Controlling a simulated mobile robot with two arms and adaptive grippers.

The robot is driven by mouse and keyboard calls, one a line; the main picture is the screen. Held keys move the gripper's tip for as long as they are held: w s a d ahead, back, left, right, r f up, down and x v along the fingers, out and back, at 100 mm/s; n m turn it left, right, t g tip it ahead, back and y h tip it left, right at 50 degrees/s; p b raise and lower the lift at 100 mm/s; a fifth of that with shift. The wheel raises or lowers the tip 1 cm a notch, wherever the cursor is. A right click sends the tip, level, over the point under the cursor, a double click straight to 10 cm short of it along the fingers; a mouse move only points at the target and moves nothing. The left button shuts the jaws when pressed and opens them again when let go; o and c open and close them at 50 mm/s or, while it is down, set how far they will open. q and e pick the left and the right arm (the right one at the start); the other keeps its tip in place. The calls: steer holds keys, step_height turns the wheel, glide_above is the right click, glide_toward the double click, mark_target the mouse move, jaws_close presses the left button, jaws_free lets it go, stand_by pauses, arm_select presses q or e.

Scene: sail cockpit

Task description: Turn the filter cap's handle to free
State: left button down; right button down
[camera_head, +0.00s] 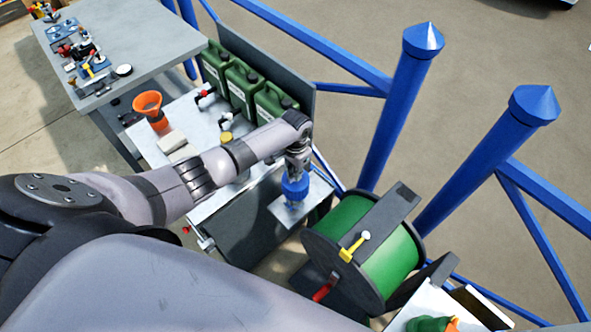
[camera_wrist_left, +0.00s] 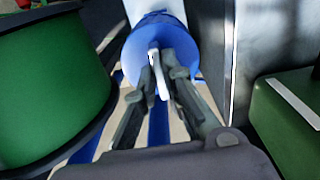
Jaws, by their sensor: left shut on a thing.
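The filter is a blue cylinder (camera_head: 295,188) standing on a pale ledge in the middle of the head view. In the left wrist view its round blue cap (camera_wrist_left: 183,35) faces me, and a narrow white handle (camera_wrist_left: 154,62) sticks out from its middle. My left gripper (camera_wrist_left: 158,82) is shut on this handle, one finger on each side. In the head view the left gripper (camera_head: 298,168) is right at the top of the blue filter, and the arm hides the handle. My right gripper is not in view.
A green hose reel (camera_head: 375,245) stands close to the right of the filter. Several green canisters (camera_head: 243,88) and an orange funnel (camera_head: 150,108) stand on the bench behind my left arm. Blue posts (camera_head: 400,105) and rails border the right side.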

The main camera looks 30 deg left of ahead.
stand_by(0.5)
arm_select(q)
steer(key=c, duration=1.7)
jaws_free()
step_height(320, 180, up, 12)
